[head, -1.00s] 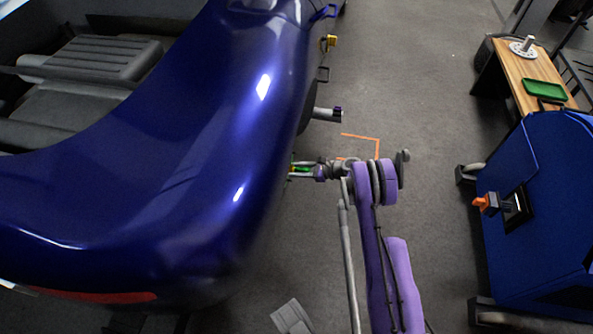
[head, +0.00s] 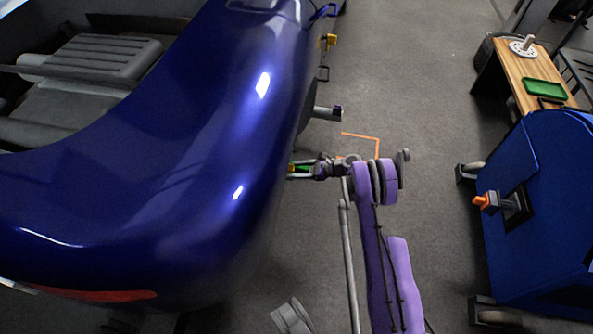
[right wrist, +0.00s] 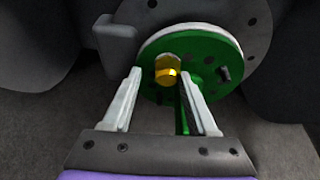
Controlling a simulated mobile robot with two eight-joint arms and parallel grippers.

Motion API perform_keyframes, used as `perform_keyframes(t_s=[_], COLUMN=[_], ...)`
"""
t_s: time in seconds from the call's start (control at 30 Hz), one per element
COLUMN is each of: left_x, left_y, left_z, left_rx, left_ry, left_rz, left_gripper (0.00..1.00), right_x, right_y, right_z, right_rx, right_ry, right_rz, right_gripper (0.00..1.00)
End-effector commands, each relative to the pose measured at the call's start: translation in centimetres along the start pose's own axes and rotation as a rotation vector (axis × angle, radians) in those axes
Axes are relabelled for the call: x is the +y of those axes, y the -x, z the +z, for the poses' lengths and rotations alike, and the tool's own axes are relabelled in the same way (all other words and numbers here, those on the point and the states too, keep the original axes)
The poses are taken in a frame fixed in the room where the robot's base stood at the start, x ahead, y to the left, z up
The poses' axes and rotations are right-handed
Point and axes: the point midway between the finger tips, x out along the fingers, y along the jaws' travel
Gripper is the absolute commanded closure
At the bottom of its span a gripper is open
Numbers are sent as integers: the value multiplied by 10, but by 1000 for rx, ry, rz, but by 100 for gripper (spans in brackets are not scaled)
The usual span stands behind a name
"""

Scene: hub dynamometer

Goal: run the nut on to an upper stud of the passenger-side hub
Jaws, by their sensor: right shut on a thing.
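The gold nut (right wrist: 167,69) shows in the right wrist view in front of the upper left part of the green hub face (right wrist: 205,48). My right gripper (right wrist: 160,73) is shut on the nut, with one pale finger on each side of it. A dark stud (right wrist: 224,73) sticks out of the hub to the right of the nut. I cannot tell whether the nut is threaded on a stud, as it hides what is behind it. In the head view my right gripper (head: 293,170) reaches in beside the blue car body (head: 190,150), which hides the hub. My left gripper is not in view.
A blue cabinet (head: 535,215) with an orange-tipped shaft (head: 483,201) stands at the right. Behind it is a wooden bench (head: 517,75) with a green tray (head: 545,90). A dark block (right wrist: 117,37) sits left of the hub.

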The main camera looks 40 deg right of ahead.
Motion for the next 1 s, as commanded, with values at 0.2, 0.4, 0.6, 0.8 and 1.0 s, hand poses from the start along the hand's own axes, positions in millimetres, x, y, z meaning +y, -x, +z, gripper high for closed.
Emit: perform_keyframes(t_s=[0.2,0.4,0.6,0.8,1.0], left_x=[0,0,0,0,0], left_y=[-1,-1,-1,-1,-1], left_z=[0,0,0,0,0], left_rx=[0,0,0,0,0], left_ry=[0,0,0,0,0], left_rz=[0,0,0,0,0], left_gripper=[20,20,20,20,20], right_x=[2,1,1,0,0], right_y=[-1,0,-1,0,0], right_z=[0,0,0,0,0], right_rx=[-1,-2,-1,0,0], right_ry=[297,575,821,930,933], right_rz=[-123,-241,-345,-391,-391], right_gripper=[47,47,47,47,50])
